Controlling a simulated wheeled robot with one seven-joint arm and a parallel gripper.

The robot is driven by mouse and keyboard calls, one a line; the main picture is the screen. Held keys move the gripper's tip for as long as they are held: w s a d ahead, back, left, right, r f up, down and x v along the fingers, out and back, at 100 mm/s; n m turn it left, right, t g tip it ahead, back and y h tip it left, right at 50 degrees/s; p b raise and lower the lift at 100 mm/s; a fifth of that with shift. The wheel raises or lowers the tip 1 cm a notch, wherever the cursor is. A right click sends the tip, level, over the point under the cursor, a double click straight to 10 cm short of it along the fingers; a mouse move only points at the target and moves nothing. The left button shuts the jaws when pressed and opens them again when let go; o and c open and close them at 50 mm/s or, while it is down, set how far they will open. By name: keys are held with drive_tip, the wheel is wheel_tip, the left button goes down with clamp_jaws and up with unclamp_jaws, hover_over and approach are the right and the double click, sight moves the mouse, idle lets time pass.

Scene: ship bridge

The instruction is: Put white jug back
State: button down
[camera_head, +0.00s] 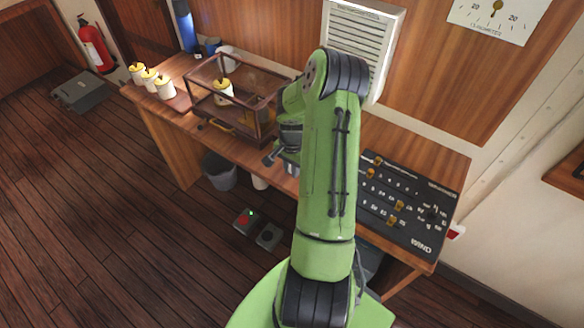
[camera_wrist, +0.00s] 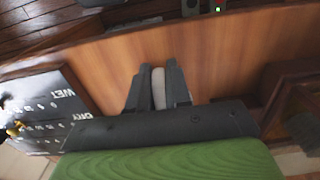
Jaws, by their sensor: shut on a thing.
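My gripper (camera_wrist: 158,72) is shut on a whitish thing (camera_wrist: 158,90), apparently the white jug. Only a narrow pale strip of it shows between the two dark fingers in the wrist view, and its full shape is hidden. The fingers are over the wooden desk (camera_wrist: 215,55), close to its front edge. In the head view my gripper (camera_head: 270,157) is at the desk's front edge, just right of the glass case (camera_head: 205,92); the held thing cannot be made out there. A white vessel (camera_head: 230,62) stands behind the case, beside a blue mug (camera_head: 213,46).
A black control panel (camera_head: 405,205) covers the right part.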

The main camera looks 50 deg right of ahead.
drive_tip(key=shift+f, duration=0.15)
drive_tip(key=c, duration=1.1)
unclamp_jaws()
